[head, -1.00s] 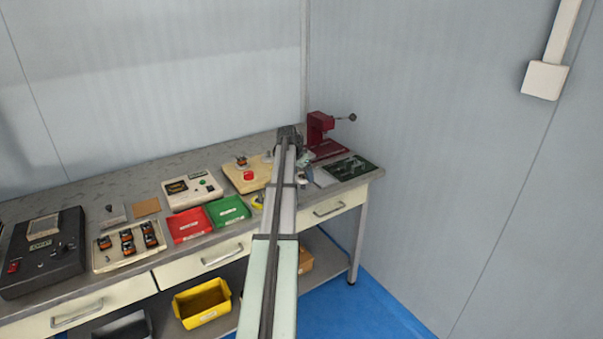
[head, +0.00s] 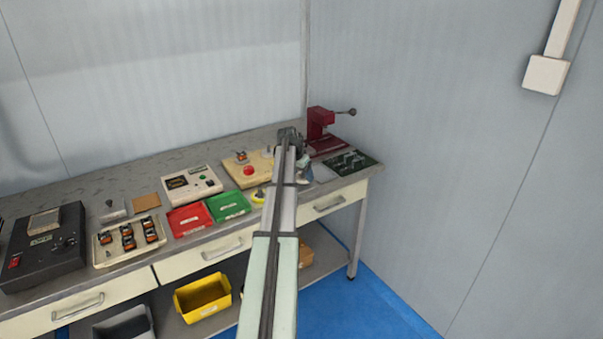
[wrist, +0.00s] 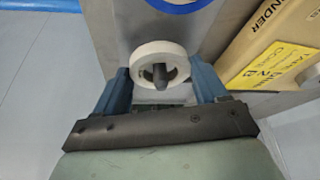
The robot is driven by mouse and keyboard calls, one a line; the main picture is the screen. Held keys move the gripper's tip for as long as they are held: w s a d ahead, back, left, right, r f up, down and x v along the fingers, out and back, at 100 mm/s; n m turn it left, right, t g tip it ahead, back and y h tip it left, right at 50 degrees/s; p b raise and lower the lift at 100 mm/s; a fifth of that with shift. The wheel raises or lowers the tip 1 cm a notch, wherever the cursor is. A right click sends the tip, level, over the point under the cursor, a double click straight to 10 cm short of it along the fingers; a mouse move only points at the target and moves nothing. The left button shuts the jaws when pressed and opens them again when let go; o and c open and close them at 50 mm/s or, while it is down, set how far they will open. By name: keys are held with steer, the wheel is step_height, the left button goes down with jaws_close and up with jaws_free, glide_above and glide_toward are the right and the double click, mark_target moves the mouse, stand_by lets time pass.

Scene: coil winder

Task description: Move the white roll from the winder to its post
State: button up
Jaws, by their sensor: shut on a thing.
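The white roll (wrist: 141,54) is a thick ring in the middle of the wrist view. My gripper (wrist: 163,76) has its two blue fingers on either side of the roll, shut on it. A dark, blunt peg-like part (wrist: 160,75) shows in the roll's hole; I cannot tell whether the roll sits on it. A tan box lettered "WINDER" (wrist: 265,45) stands to the right of the roll. In the head view my arm runs to the back right of the bench and hides the roll and most of the gripper.
Another white round part (wrist: 178,5) with blue around it is cut off at the wrist view's top. In the head view, a red press (head: 320,125) and a green board (head: 352,162) stand right of my arm.

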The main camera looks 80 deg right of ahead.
steer(key=shift+f, duration=0.9)
steer(key=o, duration=1.1)
steer(key=shift+r, duration=0.1)
steer(key=v, duration=1.3)
steer(key=shift+r, duration=0.4)
steer(key=shift+a, duration=0.1)
